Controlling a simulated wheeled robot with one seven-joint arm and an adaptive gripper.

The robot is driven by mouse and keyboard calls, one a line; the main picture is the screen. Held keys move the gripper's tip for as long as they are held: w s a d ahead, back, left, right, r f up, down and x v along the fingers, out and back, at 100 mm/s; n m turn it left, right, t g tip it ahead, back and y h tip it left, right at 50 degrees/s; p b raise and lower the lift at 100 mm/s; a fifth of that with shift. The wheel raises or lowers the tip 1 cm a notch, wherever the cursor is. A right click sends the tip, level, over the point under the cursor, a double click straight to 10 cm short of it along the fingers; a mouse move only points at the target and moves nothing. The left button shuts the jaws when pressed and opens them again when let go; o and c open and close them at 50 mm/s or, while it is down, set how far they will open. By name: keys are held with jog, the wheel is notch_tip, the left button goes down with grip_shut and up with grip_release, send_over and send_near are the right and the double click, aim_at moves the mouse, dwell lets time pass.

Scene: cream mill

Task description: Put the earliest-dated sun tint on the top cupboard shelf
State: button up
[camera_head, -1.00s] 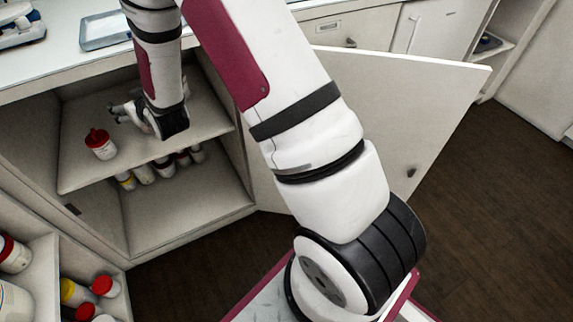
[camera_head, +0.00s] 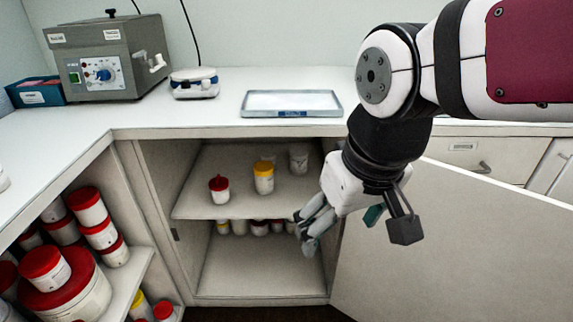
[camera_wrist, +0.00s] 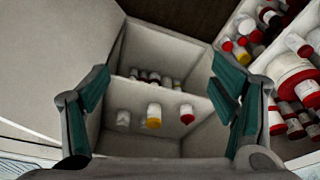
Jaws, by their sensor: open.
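The open cupboard's top shelf (camera_head: 235,207) holds a red-lidded jar (camera_head: 219,188), a yellow-lidded jar (camera_head: 264,177) and a pale white jar (camera_head: 299,158) farther back. All three stand upright, and they also show in the wrist view, where the yellow-lidded jar (camera_wrist: 154,116) is in the middle. Labels and dates are too small to read, so I cannot tell which is a sun tint. My gripper (camera_head: 355,232) is open and empty, outside the cupboard to the right of the jars. Its fingers are spread wide in the wrist view (camera_wrist: 163,98).
Several small jars (camera_head: 259,227) stand on the lower level. The open cupboard door (camera_head: 450,255) is at the right. Red-lidded tubs (camera_head: 85,205) fill the left shelf unit. A tray (camera_head: 291,104), a scale (camera_head: 194,84) and a grey machine (camera_head: 112,62) are on the counter.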

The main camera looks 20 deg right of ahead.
jog(key=s+g, duration=0.2)
jog(key=s, duration=1)
jog(key=shift+d+r, duration=0.25)
jog(key=shift+d, duration=0.05)
